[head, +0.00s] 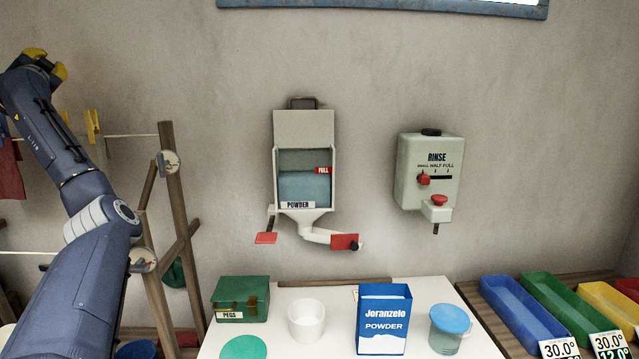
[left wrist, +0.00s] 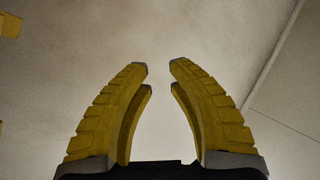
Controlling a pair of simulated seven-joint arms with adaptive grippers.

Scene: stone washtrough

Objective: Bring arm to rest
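My left arm comes in from the lower left of the head view, in front of a wooden rack. My left gripper (head: 42,62) is raised at the upper left, above the rack's line. In the left wrist view its two yellow fingers (left wrist: 158,68) stand apart with nothing between them. Only a plain wall or ceiling surface (left wrist: 225,35) shows beyond the fingertips. My right gripper shows in neither view.
A powder dispenser (head: 304,130) and a rinse dispenser (head: 428,165) hang on the wall. A white table (head: 285,350) carries a green pegs box (head: 240,300), white cup (head: 306,320), Joranzelo powder box (head: 384,322) and lidded jar (head: 449,328). Coloured trays (head: 525,310) lie right. The wooden rack (head: 183,215) stands near my arm.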

